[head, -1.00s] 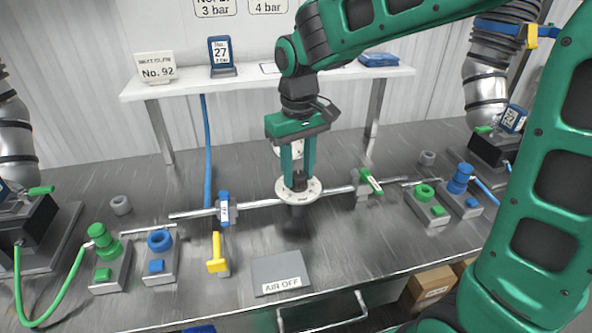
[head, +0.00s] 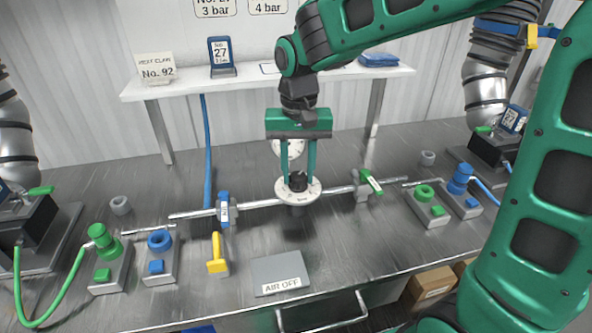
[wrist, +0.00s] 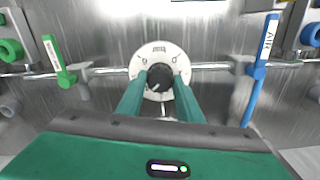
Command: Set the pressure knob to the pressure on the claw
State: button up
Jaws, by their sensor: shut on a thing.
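The black pressure knob (head: 298,182) sits at the centre of a round white dial plate (head: 285,194) on the metal pipe. My gripper (head: 298,178) comes down from above with its two green fingers on either side of the knob, shut on it. In the wrist view the knob (wrist: 160,77) lies between the fingertips, with a pale pointer line on it, and the dial plate (wrist: 159,50) shows around it. The dial's numbers are too small to read.
A blue-handled valve (head: 224,207) and a green-handled valve (head: 371,183) flank the dial on the pipe. A yellow lever (head: 217,262) and an AIR OFF plate (head: 280,274) are in front. The shelf (head: 270,80) holds a "No. 92" card (head: 156,70) and a blue-framed "27" card (head: 222,56).

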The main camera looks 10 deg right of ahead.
aim_at(298, 174)
jog(key=shift+w+r, duration=0.1)
jog(key=shift+w, duration=0.05)
jog(key=o, duration=1.1)
jog(key=shift+c, duration=0.2)
notch_tip(298, 174, up, 11)
jog(key=shift+f, duration=0.2)
jog(key=s+d+f+m, duration=0.1)
jog(key=s+d+f, duration=0.15)
jog(key=d, duration=0.35)
jog(key=s+d+f+m, duration=0.1)
jog(key=s+d, duration=0.3)
jog(key=d, duration=0.3)
jog(key=s+d+f, duration=0.2)
jog(key=s+d, duration=0.2)
jog(key=d, duration=0.2)
jog(key=s+d+f+m, duration=0.1)
jog(key=s+d+f, duration=0.2)
jog(key=s, duration=0.3)
jog(key=s+d+f+m, duration=0.1)
jog(key=s+d+f, duration=0.2)
jog(key=s, duration=0.4)
jog(key=shift+s+d+f, duration=0.25)
jog(key=shift+d, duration=0.55)
